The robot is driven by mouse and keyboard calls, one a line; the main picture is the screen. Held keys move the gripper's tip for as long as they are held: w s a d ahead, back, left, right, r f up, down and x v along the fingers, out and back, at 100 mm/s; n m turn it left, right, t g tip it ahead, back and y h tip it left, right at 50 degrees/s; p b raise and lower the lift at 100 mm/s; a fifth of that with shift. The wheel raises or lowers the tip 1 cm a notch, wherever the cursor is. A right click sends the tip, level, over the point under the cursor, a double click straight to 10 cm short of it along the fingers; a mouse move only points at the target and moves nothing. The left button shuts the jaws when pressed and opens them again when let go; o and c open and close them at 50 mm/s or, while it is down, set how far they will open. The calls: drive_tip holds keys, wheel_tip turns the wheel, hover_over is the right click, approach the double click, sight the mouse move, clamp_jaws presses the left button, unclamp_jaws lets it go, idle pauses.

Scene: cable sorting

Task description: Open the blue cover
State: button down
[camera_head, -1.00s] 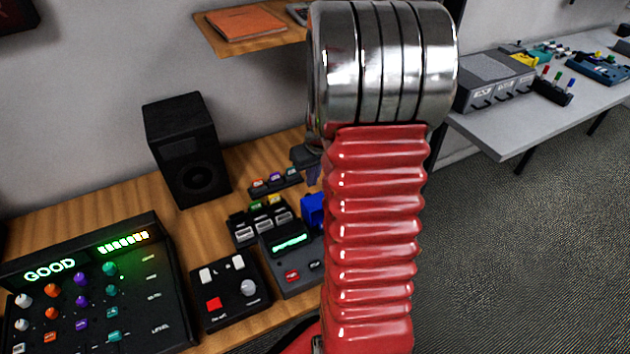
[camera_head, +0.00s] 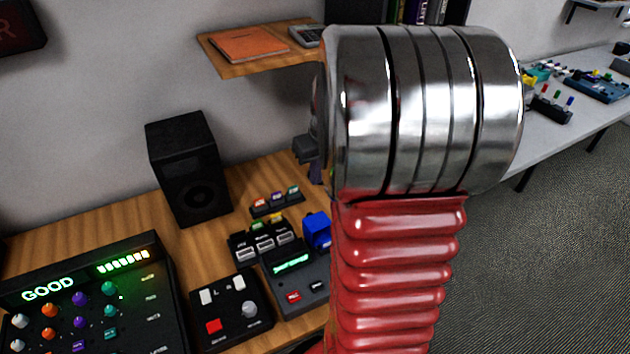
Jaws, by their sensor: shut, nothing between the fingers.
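The blue cover (camera_head: 316,230) is a small blue block at the right back of a dark grey device (camera_head: 296,275) with a green lit display. It looks shut, and my arm hides part of its right side. My gripper (camera_head: 307,158) shows only as a small dark piece jutting out left of my arm's metal joint. It is above and behind the blue cover in the picture, apart from it, shut and empty. Most of the gripper is hidden behind my arm.
A control box (camera_head: 228,310) with a red button stands left of the device. Cable connectors (camera_head: 265,243) and a small rack (camera_head: 276,200) sit behind. A black speaker (camera_head: 187,168) and a lit GOOD panel (camera_head: 85,300) stand further left. A wooden shelf (camera_head: 285,62) hangs above.

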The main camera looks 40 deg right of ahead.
idle(0.8)
drive_tip(key=s+a+r+n+t, duration=0.1)
drive_tip(key=s+a+r, duration=0.2)
drive_tip(key=a, duration=0.7)
drive_tip(key=s+a+r+n+t, duration=0.1)
drive_tip(key=s+a+r, duration=0.2)
drive_tip(key=a, duration=0.7)
drive_tip(key=s+a+r+n+t, duration=0.1)
drive_tip(key=s+a+r, duration=0.3)
drive_tip(key=a, duration=0.6)
drive_tip(key=shift+s+a+y, duration=0.15)
drive_tip(key=shift+s+y, duration=0.25)
drive_tip(key=shift+s, duration=0.85)
drive_tip(key=c, duration=2.5)
unclamp_jaws()
